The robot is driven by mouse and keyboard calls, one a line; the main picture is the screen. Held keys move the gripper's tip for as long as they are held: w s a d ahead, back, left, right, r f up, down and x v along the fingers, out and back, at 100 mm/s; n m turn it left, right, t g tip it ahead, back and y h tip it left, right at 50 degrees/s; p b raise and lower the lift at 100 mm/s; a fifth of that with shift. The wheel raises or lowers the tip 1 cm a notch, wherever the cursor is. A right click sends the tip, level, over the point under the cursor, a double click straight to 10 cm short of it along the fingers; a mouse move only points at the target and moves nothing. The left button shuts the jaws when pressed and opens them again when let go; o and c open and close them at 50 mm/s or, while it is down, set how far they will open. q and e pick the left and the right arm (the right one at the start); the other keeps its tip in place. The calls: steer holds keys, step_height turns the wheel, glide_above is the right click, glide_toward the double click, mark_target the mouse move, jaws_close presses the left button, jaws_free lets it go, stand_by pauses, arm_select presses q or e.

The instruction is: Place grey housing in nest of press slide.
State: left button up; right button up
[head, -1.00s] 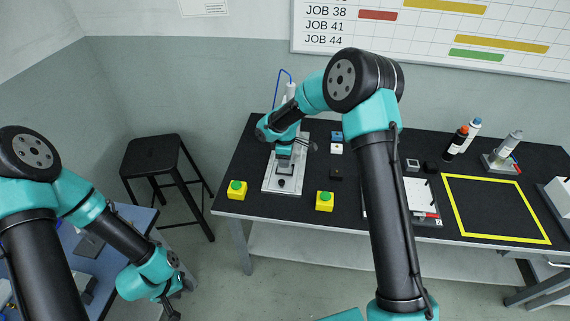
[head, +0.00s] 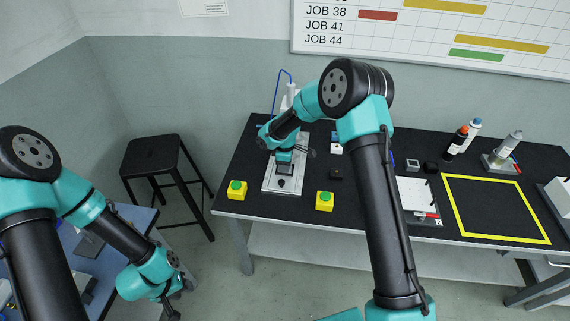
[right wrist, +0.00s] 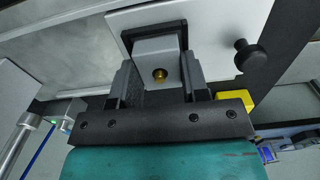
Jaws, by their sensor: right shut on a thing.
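In the right wrist view, my right gripper (right wrist: 156,82) is shut on the grey housing (right wrist: 145,56), which has a brass insert in its face. A dark nest (right wrist: 184,32) borders the housing on the light plate of the press slide (right wrist: 216,28). Whether the housing is fully seated in it cannot be told. In the head view, my right gripper (head: 284,172) is low over the press base (head: 271,184), and the housing is mostly hidden by it. My left gripper (head: 176,300) hangs at the lower left, away from the press, its fingers small and unclear.
Two yellow boxes with green buttons (head: 237,189) (head: 325,201) flank the press front. A black knob (right wrist: 249,55) stands beside the nest. A yellow-outlined area (head: 495,208) on the bench is empty.

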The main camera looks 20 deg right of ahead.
steer(key=shift+f, duration=0.15)
steer(key=o, duration=0.9)
steer(key=shift+o, duration=0.2)
step_height(320, 180, up, 12)
steer(key=shift+r, duration=0.2)
